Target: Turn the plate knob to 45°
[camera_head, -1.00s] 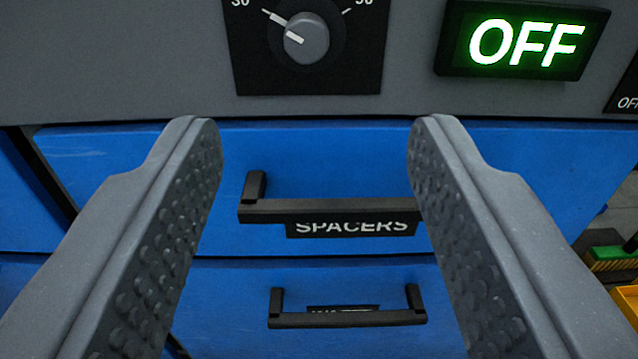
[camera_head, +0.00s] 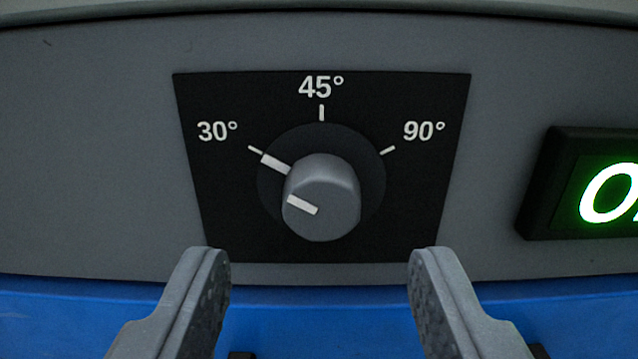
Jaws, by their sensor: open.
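The plate knob (camera_head: 325,195) is a grey cylinder on a dark round base, set on a black dial plate (camera_head: 225,225) marked 30°, 45° and 90°. Its white pointer line aims up and left at the 30° mark. The 45° mark (camera_head: 321,88) is straight above the knob. My gripper (camera_head: 319,265) is open and empty. Its two fingers show at the bottom of the view, one to each side of and below the knob, not touching it.
A display (camera_head: 590,190) with green-lit letters, cut off by the frame, juts from the grey panel (camera_head: 90,150) at the right. A blue drawer front (camera_head: 320,315) lies below the panel. The panel left of the dial is clear.

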